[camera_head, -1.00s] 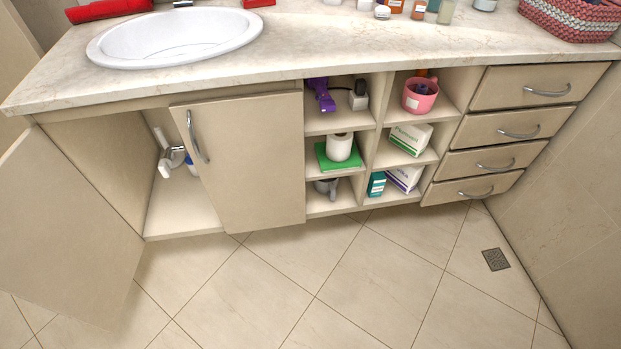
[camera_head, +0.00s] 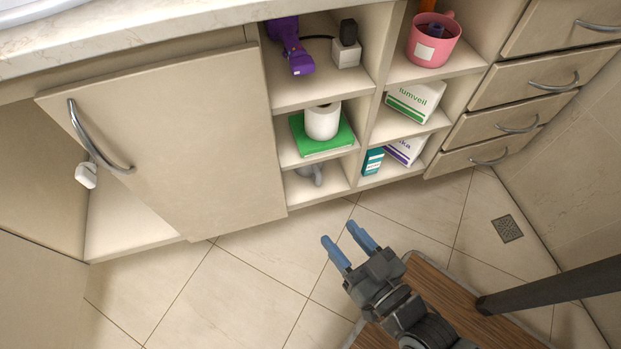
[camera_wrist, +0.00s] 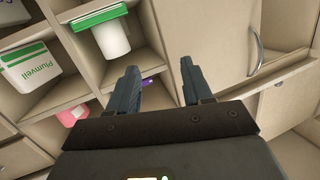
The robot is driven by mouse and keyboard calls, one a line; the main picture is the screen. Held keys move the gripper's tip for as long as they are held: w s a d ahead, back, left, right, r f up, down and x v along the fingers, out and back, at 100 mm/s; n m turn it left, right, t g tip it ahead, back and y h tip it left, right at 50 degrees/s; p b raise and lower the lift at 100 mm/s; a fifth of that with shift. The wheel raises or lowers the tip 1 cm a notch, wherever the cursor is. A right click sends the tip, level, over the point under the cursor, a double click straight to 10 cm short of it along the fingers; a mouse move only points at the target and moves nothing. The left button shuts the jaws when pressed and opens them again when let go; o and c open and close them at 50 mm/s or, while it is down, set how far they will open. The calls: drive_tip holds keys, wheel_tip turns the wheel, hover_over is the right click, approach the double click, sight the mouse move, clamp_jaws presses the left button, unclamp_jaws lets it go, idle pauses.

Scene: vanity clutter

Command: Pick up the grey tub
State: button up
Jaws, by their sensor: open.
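No thing is plainly a grey tub. A grey rounded item (camera_head: 311,173) sits in the bottom left cubby of the open shelves in the head view. Only part of it shows, and I cannot tell if it is the tub. My gripper (camera_head: 339,233) is open and empty, with blue fingers, in front of the shelves and over the floor. In the wrist view my gripper (camera_wrist: 159,66) points toward the cubbies and the cabinet door, with nothing between its fingers.
A white roll (camera_head: 322,122) stands on a green book (camera_head: 335,143) in the middle left cubby. A purple hair dryer (camera_head: 291,48), a pink mug (camera_head: 433,45) and several boxes fill other cubbies. The cabinet door (camera_head: 175,150) stands partly open. The floor (camera_head: 250,290) is clear in front.

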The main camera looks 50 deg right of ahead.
drive_tip(key=w+d+f+m+h+b, duration=0.1)
drive_tip(key=w+d+f+b, duration=0.2)
drive_tip(key=f, duration=0.4)
drive_tip(key=w+d+f+m+h+b, duration=0.1)
drive_tip(key=w+f+h+b, duration=0.1)
drive_tip(key=w+f+b, duration=0.35)
drive_tip(key=w+d+f+h+b, duration=0.1)
drive_tip(key=w+d+f, duration=0.2)
drive_tip(key=f, duration=0.5)
drive_tip(key=m+g+h+b, duration=0.1)
drive_tip(key=g+h+b, duration=0.15)
drive_tip(key=b, duration=0.35)
approach(320, 182)
drive_tip(key=w+d+f, duration=0.1)
drive_tip(key=w, duration=0.2)
drive_tip(key=x, duration=0.2)
drive_tip(key=shift+w+d+t+b, duration=0.1)
drive_tip(key=shift+d+t+b, duration=0.2)
drive_tip(key=shift+d, duration=0.1)
drive_tip(key=x, duration=0.1)
drive_tip(key=b+x, duration=0.1)
drive_tip(key=x, duration=0.3)
drive_tip(key=shift+d+r+b, duration=0.35)
drive_tip(key=shift+d, duration=0.05)
clamp_jaws()
